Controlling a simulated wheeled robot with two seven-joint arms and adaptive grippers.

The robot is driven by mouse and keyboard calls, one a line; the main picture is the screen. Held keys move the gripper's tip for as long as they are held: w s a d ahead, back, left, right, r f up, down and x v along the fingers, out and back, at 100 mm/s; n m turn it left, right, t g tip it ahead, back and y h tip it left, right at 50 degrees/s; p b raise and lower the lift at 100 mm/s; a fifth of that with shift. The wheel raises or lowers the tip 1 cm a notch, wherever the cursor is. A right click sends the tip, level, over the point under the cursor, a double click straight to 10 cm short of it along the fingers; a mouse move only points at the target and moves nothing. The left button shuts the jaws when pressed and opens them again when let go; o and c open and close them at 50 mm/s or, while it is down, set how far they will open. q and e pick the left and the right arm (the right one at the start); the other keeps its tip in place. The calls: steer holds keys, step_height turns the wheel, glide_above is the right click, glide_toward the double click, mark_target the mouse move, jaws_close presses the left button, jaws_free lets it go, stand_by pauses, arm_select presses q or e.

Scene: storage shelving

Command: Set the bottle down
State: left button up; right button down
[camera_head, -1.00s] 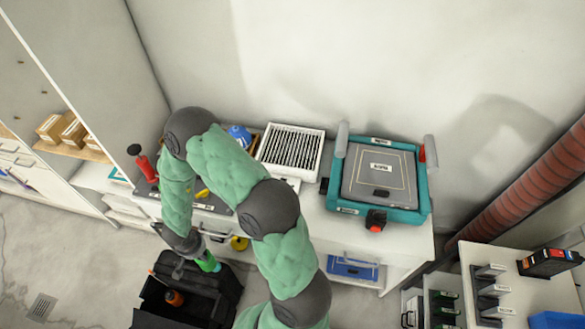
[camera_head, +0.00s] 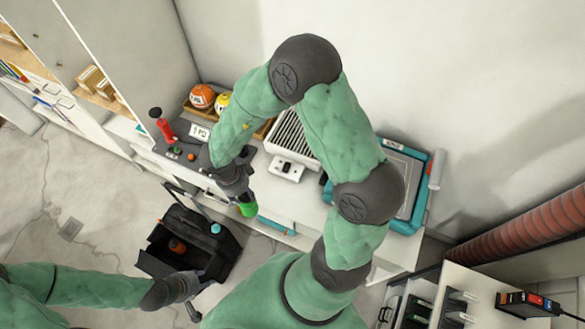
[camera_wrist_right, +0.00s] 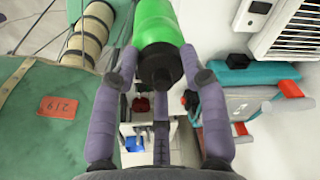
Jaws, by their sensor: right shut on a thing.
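A green bottle (camera_head: 247,210) with a dark cap is in my right gripper (camera_head: 240,197), near the front edge of the white workbench (camera_head: 290,225). In the right wrist view the bottle (camera_wrist_right: 157,25) has its dark end towards the camera, and the fingers of my right gripper (camera_wrist_right: 160,68) close around it. I cannot tell whether the bottle touches anything below. My left gripper (camera_head: 188,288) is low at the front of the black tool bag; its fingers are too small to read.
The open black bag (camera_head: 218,240) stands on the floor with an orange item (camera_head: 177,246) inside.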

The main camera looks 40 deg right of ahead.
steer(key=w+d+f+b, duration=0.4)
steer(key=w+d+f, duration=0.4)
steer(key=d+f, duration=0.3)
step_height(320, 180, down, 2)
steer(key=shift+w+d, duration=0.15)
steer(key=shift+d, duration=0.05)
steer(key=c, duration=0.7)
jaws_free()
steer(key=shift+f, duration=0.1)
steer(key=shift+o, duration=0.2)
step_height(320, 180, up, 12)
steer(key=a+p, duration=0.1)
steer(key=p, duration=0.2)
steer(key=shift+w+a, duration=0.2)
steer(key=shift+w, duration=0.1)
